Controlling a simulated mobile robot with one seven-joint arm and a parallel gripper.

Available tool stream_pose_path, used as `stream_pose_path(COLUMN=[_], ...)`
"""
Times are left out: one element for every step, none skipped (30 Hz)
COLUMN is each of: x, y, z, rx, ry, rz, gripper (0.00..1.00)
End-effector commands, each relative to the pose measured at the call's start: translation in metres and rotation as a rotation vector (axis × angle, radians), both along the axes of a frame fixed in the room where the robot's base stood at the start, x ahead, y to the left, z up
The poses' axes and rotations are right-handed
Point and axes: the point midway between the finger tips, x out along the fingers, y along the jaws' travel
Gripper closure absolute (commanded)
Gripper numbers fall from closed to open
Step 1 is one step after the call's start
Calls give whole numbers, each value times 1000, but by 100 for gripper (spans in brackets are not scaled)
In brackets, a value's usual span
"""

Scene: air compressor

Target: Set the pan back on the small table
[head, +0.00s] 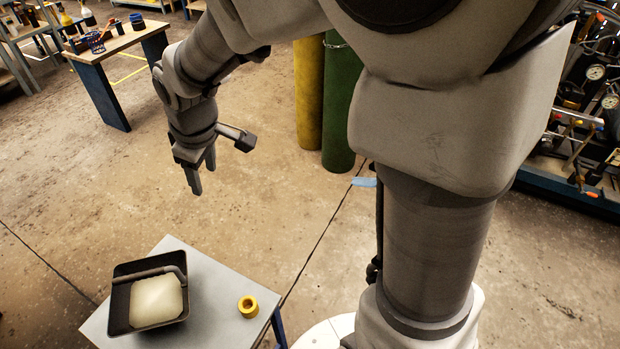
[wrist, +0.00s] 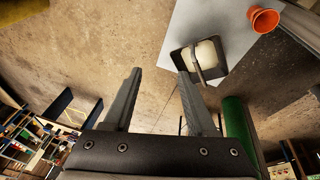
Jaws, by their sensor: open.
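A black, square-sided pan (head: 121,303) with a pale cream block or filling and a dark bar across its top sits on the small grey table (head: 215,322), near its left side. In the wrist view, the pan (wrist: 181,60) lies on the table (wrist: 225,18) at the upper right, beyond the right finger, which may hide a little of it. My gripper (head: 202,180) is open and empty, pointing down above the floor, behind and above the small table. Its two fingers stand apart in the wrist view (wrist: 160,75), touching nothing.
An orange cup-like thing (wrist: 264,19) shows in the wrist view. Yellow (head: 308,95) and green (head: 343,105) cylinders stand behind. A blue-legged workbench (head: 98,95) is at back left. Open floor surrounds the table.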

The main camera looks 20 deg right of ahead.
Motion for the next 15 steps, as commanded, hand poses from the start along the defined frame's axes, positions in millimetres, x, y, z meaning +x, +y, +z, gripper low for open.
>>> stream_pose_path(x=[-8,-14,-21,-27,-33,-41,-48,-54,-64,-71,-78,-87,-95,-102,-113], y=[-14,-21,-31,-38,-45,-54,-60,-67,-75,-81,-86,-94,-100,-105,-111], z=[14,21,29,35,41,49,54,59,65,70,74,78,82,85,88], rx=[-1,-1,1,5,8,15,19,27,36,44,53,66,77,88,106], ry=[-20,-26,-34,-42,-48,-58,-64,-72,-80,-88,-93,-103,-109,-114,-122], rz=[-53,-86,-132,-165,-199,-244,-277,-312,-355,-388,-423,-467,-502,-535,-578], gripper=[43,43,43,43,43,43,43,43,43,43,43,43,43,43,43])
